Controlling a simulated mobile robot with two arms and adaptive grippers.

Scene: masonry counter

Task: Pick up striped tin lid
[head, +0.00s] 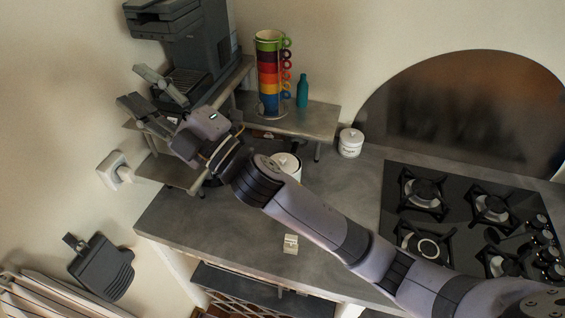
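I cannot make out a striped tin lid for certain. A white lidded canister (350,143) with dark lettering stands on the counter, right of the small shelf. A second white round container (291,163) stands left of it, partly hidden behind my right forearm. My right gripper (134,86) is at the upper left, in front of the coffee machine and shelf, its two fingers spread apart. No object shows between the fingers. It is well left of both white containers. My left gripper does not show.
A small shelf (312,121) bears stacked coloured mugs (267,72) and a teal bottle (302,91). A dark coffee machine (212,45) stands beside it. A gas hob (458,211) fills the right. A small pale block (291,243) lies near the front edge of the grey counter (220,226).

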